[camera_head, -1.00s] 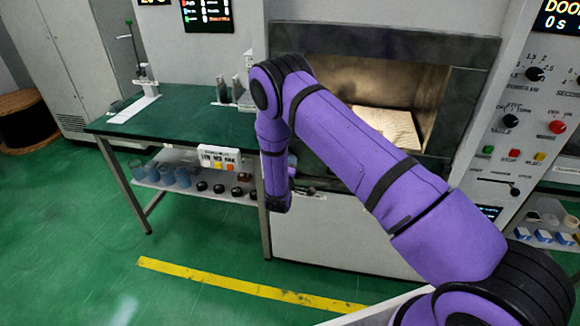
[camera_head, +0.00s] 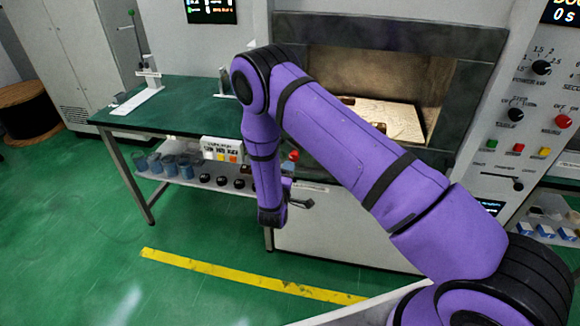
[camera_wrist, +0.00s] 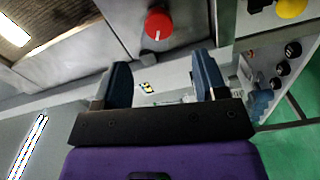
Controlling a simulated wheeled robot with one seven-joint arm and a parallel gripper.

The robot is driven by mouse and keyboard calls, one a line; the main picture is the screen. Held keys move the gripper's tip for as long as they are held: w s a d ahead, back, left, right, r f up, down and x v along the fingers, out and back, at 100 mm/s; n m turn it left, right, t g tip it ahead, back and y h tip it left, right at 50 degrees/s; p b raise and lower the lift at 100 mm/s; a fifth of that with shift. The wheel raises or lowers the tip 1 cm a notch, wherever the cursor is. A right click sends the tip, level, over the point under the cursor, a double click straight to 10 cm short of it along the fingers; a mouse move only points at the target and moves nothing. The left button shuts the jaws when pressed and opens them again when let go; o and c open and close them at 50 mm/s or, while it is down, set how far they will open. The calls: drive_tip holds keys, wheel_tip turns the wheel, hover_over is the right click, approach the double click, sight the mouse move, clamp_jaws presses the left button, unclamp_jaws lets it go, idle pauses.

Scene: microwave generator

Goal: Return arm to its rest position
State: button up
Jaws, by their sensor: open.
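My purple arm (camera_head: 345,150) reaches from the lower right up across the microwave generator's front, then bends down at its elbow in the head view. Its lower part hangs in front of the gap between the green bench and the generator. My gripper (camera_wrist: 163,77) is open in the wrist view, with its two dark blue fingers apart and nothing between them. In the head view I cannot make the fingers out clearly. The chamber (camera_head: 345,82) stands open and lit, with a pale, grained board (camera_head: 385,115) lying inside, partly hidden by my arm.
A green bench (camera_head: 185,128) with a lower shelf of blue cups (camera_head: 180,168) stands at the left. A red knob (camera_wrist: 158,24) shows beyond the gripper. A control panel (camera_head: 530,120) is at the right. The green floor is clear around a yellow line (camera_head: 210,268).

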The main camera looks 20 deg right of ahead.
drive_tip(key=shift+v, duration=0.9)
drive_tip(key=s+d+r+m+g+h, duration=0.35)
drive_tip(key=d+r+g, duration=0.2)
drive_tip(key=r, duration=0.65)
drive_tip(key=s+d+r+m+g+h, duration=0.25)
drive_tip(key=d+r+m+g, duration=0.35)
drive_tip(key=r, duration=0.6)
drive_tip(key=s+d+r+g+y, duration=0.35)
drive_tip(key=s+d+r, duration=0.25)
drive_tip(key=s+r, duration=0.45)
drive_tip(key=s+a+r+t+y, duration=0.2)
drive_tip(key=s+r+y, duration=0.3)
drive_tip(key=s, duration=0.5)
drive_tip(key=s+a+r+t+y, duration=0.2)
drive_tip(key=s+a+r+y, duration=0.2)
drive_tip(key=s, duration=0.7)
drive_tip(key=shift+s+r+m+t+y, duration=0.25)
drive_tip(key=shift+r+m+t+y, duration=0.1)
drive_tip(key=shift+r+y, duration=0.65)
